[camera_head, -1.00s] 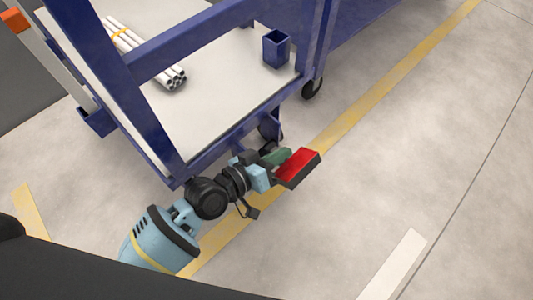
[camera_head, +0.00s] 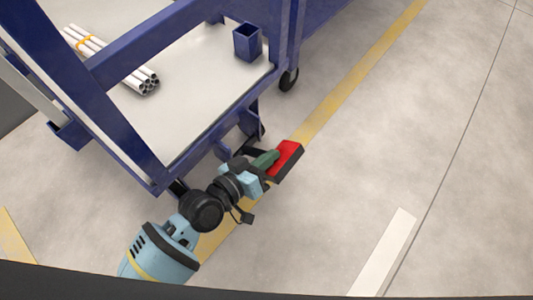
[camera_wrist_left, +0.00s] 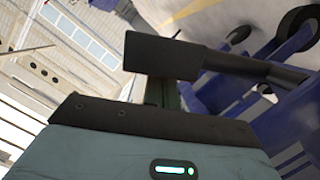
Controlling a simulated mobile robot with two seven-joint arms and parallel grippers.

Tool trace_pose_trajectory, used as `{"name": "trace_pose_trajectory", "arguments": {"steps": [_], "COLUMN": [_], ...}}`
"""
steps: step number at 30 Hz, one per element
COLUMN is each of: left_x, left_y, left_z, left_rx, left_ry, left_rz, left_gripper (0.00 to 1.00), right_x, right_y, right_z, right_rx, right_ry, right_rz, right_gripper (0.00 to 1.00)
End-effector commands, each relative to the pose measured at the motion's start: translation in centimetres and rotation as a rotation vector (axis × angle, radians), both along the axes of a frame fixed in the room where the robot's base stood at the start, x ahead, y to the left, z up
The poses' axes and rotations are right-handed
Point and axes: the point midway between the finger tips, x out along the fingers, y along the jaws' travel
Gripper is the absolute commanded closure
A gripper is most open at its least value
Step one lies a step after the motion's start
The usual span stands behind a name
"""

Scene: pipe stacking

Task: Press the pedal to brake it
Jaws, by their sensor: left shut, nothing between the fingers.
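The pedal (camera_head: 287,160) has a red top and dark sides and sits low beside the front corner of the blue cart (camera_head: 178,160). In the left wrist view it is a dark block (camera_wrist_left: 150,55) with a dark bar (camera_wrist_left: 250,68) running from it to the right. My left gripper (camera_head: 267,159) has green fingers, which are shut and empty, at the pedal's left edge. In the left wrist view the dark block hides the fingertips (camera_wrist_left: 160,92), so I cannot tell whether they touch it. My right gripper is not in view.
A bundle of white pipes (camera_head: 140,80) with a yellow band lies on the cart's light shelf (camera_head: 185,105), with a blue square holder (camera_head: 247,42) at its far right. Cart wheels (camera_head: 289,79) stand near the yellow floor line (camera_head: 350,78). The floor to the right is clear.

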Motion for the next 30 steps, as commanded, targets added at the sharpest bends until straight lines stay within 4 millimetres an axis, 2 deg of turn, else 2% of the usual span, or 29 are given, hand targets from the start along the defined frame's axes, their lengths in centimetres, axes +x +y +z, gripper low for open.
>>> {"name": "trace_pose_trajectory", "arguments": {"steps": [8, 14, 21, 30], "left_x": [-0.5, -1.2, -2.0, -2.5], "left_y": [-0.7, -1.6, -2.9, -3.6], "left_z": [-0.8, -2.2, -5.0, -8.3], "left_rx": [0.052, 0.147, 0.322, 0.511], "left_ry": [-0.029, -0.094, -0.211, -0.339], "left_rz": [-0.003, -0.004, -0.003, -0.002], "left_gripper": [1.00, 1.00, 1.00, 1.00], "right_x": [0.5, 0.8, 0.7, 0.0], "right_y": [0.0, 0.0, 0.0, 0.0], "right_z": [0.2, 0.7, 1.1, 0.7], "right_rx": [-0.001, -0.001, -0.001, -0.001], "right_ry": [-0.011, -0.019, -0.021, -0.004], "right_rz": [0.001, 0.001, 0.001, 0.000], "right_gripper": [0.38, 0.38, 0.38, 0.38]}}
